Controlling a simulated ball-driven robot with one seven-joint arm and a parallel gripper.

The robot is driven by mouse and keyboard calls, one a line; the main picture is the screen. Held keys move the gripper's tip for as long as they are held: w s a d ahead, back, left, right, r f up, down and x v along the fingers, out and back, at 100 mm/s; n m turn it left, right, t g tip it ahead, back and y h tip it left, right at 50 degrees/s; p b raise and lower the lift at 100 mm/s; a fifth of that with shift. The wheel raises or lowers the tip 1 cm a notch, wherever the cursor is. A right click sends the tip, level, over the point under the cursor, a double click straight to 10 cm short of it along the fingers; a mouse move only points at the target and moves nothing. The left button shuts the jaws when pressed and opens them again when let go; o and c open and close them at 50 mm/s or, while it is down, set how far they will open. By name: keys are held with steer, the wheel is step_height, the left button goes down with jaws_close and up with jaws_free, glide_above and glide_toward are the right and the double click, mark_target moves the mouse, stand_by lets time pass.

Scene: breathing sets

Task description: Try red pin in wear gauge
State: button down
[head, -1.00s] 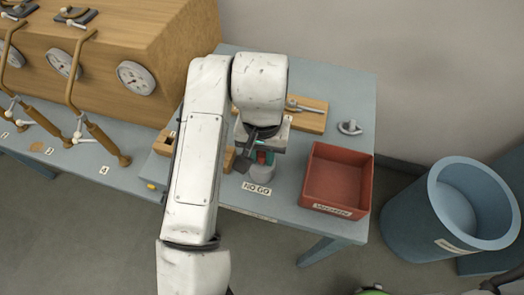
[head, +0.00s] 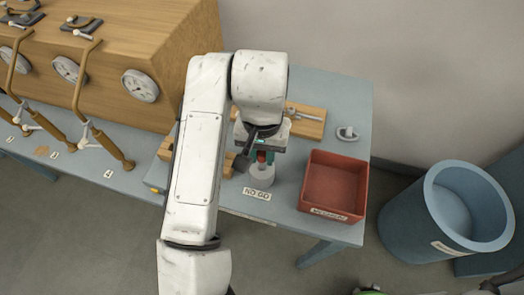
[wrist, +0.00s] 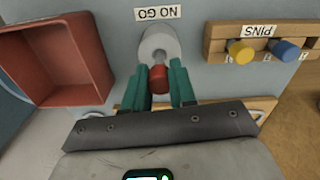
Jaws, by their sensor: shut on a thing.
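My gripper (wrist: 160,84) is shut on the red pin (wrist: 159,78), with one green finger on each side of its red head. The pin also shows in the head view (head: 261,157), just above the gauge. The wear gauge is a grey round block (wrist: 160,40) by the NO GO label (wrist: 160,13), and it also shows in the head view (head: 259,178). The pin lines up with the gauge's middle in the wrist view. A short grey part shows between the red head and the gauge. I cannot tell how far the pin's tip is inside.
A wooden pin rack (wrist: 224,47) holds a yellow pin (wrist: 240,51) and a blue pin (wrist: 285,50). A red tray (head: 334,188) stands right of the gauge. A blue bin (head: 455,210) stands on the floor. A wooden board with a tool (head: 305,118) lies behind.

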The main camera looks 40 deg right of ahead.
steer(key=shift+r+p, duration=1.75)
steer(key=shift+r, duration=0.5)
